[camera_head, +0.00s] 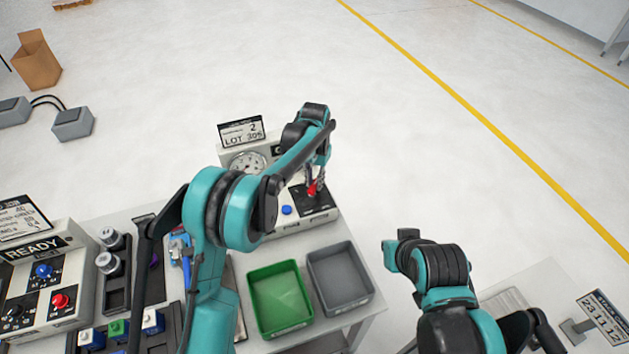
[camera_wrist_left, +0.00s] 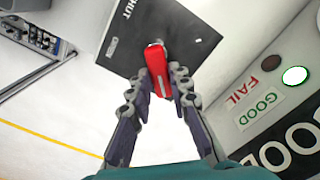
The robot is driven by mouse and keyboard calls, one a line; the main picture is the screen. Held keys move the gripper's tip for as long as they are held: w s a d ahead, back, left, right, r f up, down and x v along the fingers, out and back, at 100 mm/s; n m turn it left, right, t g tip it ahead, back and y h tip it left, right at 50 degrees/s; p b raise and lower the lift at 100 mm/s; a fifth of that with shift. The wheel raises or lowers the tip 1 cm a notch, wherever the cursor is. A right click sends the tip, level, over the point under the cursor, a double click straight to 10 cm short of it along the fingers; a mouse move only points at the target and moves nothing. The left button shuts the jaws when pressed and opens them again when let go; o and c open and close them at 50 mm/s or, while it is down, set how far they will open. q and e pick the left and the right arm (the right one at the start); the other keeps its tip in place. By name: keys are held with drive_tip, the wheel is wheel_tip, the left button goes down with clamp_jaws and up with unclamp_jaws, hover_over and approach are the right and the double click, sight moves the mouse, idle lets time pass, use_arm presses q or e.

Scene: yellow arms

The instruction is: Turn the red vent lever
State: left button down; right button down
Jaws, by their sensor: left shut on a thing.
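The red vent lever (camera_wrist_left: 157,68) stands on a dark plate (camera_wrist_left: 180,25) with partly hidden lettering ending in "HUT". In the head view the red lever (camera_head: 313,188) shows at the right end of the grey control box (camera_head: 300,226), on its black panel (camera_head: 321,203). My left gripper (camera_wrist_left: 159,88) is shut on the red lever, one finger on each side of it. In the head view my left gripper (camera_head: 318,178) reaches down to the lever from above, and its arm hides part of the box. My right arm shows at the lower right; its gripper fingers cannot be made out.
A green bin (camera_head: 252,291) and a grey bin (camera_head: 371,279) stand in front of the box. A blue button (camera_head: 287,210) is left of the lever. A READY panel (camera_head: 38,247) and several small parts are at the left.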

sight(314, 184)
use_arm(q)
drive_tip(key=c, duration=1.4)
unclamp_jaws()
wheel_tip(314, 184, up, 12)
drive_tip(key=s+a+r+n+t+b, duration=0.3)
drive_tip(key=s+a+r, duration=0.1)
drive_tip(key=s+a, duration=0.85)
drive_tip(key=s+a+f+n+t+b, duration=0.1)
drive_tip(key=s+a+f, duration=0.3)
drive_tip(key=s, duration=0.4)
drive_tip(key=s+a+f+n+t+b, duration=0.1)
drive_tip(key=s+a+f+t+b, duration=0.1)
drive_tip(key=s+f, duration=0.4)
drive_tip(key=s+a+t, duration=0.1)
drive_tip(key=s, duration=0.2)
drive_tip(key=shift+a+n, duration=0.3)
drive_tip(key=shift+a, duration=0.05)
